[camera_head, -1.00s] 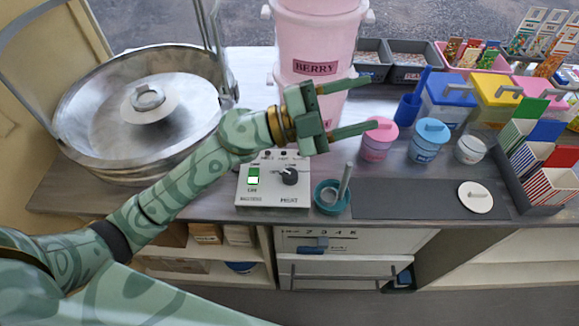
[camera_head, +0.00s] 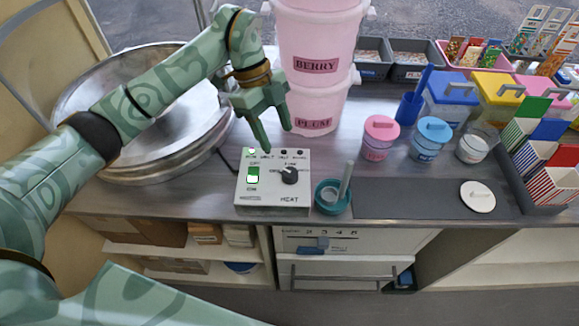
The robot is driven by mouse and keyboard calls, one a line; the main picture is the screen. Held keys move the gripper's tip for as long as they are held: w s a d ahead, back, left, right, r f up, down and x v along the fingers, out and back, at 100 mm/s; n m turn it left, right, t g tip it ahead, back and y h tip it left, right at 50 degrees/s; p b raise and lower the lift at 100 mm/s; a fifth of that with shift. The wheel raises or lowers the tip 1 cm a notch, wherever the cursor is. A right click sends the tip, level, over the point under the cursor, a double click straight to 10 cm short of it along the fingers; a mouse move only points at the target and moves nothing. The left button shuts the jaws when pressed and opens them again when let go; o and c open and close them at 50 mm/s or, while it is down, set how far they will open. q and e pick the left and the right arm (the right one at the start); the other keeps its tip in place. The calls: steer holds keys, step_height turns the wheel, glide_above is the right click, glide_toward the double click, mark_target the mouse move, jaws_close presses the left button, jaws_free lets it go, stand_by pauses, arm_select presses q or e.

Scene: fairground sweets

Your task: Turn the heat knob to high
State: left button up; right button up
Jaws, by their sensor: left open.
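The heat knob (camera_head: 289,176) is a dark round dial on the right half of a white control box (camera_head: 272,200) on the counter. A green and white rocker switch (camera_head: 253,174) sits on the box's left half. Its lettering is too small to read fully, though HEAT shows at the front. My left gripper (camera_head: 279,140) is open and empty, pointing down just above and behind the box. Its fingertips are apart from the knob. My right gripper is not in view.
A large metal pan (camera_head: 75,110) stands left of the box, partly behind my left arm. Pink BERRY and PLUM tubs (camera_head: 316,95) are stacked behind. A teal cup (camera_head: 331,196) with a grey handle stands close at the box's right. A dark mat (camera_head: 410,198) lies further right.

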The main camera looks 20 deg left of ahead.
mark_target(291, 172)
arm_select(q)
steer(key=b+x, duration=0.1)
steer(key=x, duration=0.9)
steer(key=shift+d+f+b, duration=0.1)
steer(key=shift+f+b, duration=0.2)
steer(key=shift+b, duration=0.05)
steer(key=c, duration=1)
